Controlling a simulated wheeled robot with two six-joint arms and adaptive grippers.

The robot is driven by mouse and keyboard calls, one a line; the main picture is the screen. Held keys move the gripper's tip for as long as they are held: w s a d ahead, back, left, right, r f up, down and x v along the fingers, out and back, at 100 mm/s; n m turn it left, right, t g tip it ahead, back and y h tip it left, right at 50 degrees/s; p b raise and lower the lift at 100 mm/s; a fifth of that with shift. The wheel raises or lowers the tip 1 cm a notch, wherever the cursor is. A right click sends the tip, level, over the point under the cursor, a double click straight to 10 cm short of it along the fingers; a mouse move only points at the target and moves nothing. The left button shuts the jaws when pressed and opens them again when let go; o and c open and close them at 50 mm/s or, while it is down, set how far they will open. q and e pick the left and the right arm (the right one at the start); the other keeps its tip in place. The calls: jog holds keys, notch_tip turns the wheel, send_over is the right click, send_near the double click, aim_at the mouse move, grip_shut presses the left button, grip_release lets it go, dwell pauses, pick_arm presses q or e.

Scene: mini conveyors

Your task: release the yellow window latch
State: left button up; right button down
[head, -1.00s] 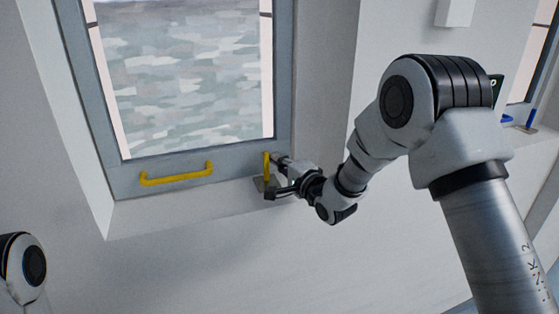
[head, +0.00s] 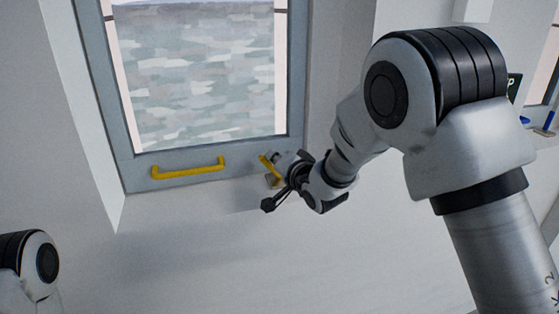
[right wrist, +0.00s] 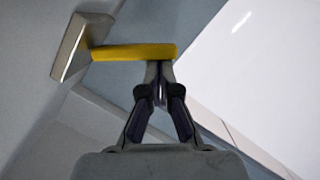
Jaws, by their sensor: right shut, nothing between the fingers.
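The yellow window latch (head: 268,165) is at the lower right corner of the window frame, on a small grey metal plate (head: 273,182). It leans, with its upper end to the left. My right gripper (head: 277,157) is shut and empty, with its fingertips close beside the latch's upper end. In the right wrist view the latch (right wrist: 135,52) runs sideways from its metal plate (right wrist: 72,48), and the shut fingertips (right wrist: 160,75) are at its free end; they appear to touch it. My left gripper is out of view.
A yellow bar handle (head: 188,171) is on the lower rail of the grey window frame (head: 140,165), left of the latch. The window looks closed. The wall below the sill is clear. A second window (head: 545,80) shows at the far right.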

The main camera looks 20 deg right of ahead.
jog(key=shift+a+f, duration=0.3)
jog(key=shift+a, duration=0.15)
jog(key=shift+a+r, duration=0.15)
jog(key=shift+a, duration=0.05)
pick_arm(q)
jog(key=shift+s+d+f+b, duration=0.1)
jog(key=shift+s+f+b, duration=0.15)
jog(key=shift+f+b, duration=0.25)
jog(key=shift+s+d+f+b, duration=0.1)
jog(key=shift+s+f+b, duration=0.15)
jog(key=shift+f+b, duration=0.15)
pick_arm(e)
jog(key=s+d+r, duration=0.4)
jog(key=s+r, duration=0.1)
jog(key=s, duration=0.4)
jog(key=shift+s+d, duration=0.25)
jog(key=shift+s, duration=0.05)
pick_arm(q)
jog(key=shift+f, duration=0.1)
pick_arm(e)
jog(key=shift+w+a, duration=0.1)
jog(key=shift+a, duration=0.05)
